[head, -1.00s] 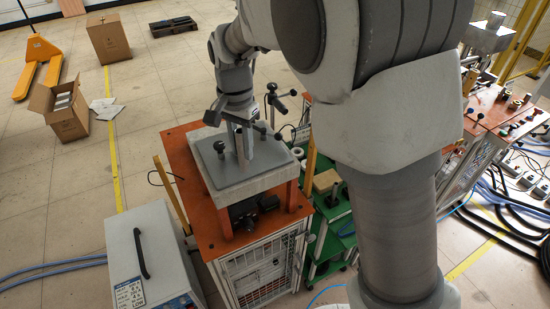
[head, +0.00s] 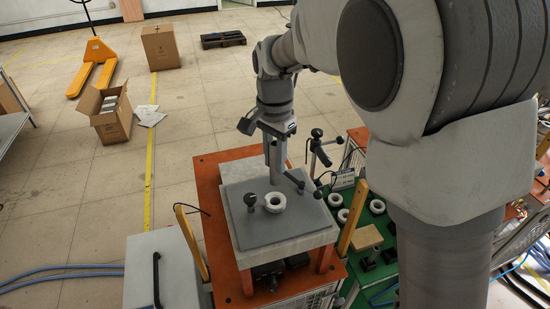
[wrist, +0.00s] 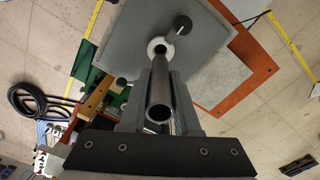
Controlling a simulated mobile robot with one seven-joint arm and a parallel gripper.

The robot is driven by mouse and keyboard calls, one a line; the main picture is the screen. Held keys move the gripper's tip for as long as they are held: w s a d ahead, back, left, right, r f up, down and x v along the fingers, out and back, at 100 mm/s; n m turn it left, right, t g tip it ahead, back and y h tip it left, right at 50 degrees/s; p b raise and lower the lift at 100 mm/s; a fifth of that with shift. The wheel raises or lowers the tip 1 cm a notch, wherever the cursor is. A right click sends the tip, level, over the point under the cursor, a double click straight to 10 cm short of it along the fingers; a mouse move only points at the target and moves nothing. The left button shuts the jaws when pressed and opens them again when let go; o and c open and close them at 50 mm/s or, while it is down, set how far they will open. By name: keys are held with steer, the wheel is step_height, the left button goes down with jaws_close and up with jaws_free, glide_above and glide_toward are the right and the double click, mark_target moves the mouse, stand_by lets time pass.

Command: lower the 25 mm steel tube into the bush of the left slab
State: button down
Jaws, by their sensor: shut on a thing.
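The left slab (head: 245,232) is a grey plate raised on an orange-topped bench. Its bush (head: 275,202) is a white ring with an open, empty-looking hole; it also shows in the wrist view (wrist: 158,42). My gripper (head: 273,150) is over the back part of the slab, behind the bush in the head view. It is shut on the grey steel tube (wrist: 160,92), which looks upright. In the wrist view the tube's far end points towards the bush and overlaps its near edge. The height of the tube's lower end above the slab is hard to tell.
A green shelf (head: 378,225) with white rings is at the right. A grey box (head: 150,270) with a black handle is at the front left.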

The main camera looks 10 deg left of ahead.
mark_target(275, 180)
steer(key=shift+w, duration=0.25)
steer(key=shift+f+b, duration=2.5)
steer(key=shift+f, duration=0.85)
steer(key=shift+f, duration=0.2)
steer(key=shift+f+b, duration=1.6)
steer(key=shift+f, duration=0.65)
steer(key=shift+s, duration=0.1)
steer(key=c, duration=0.6)
jaws_free()
steer(key=shift+o, duration=0.2)
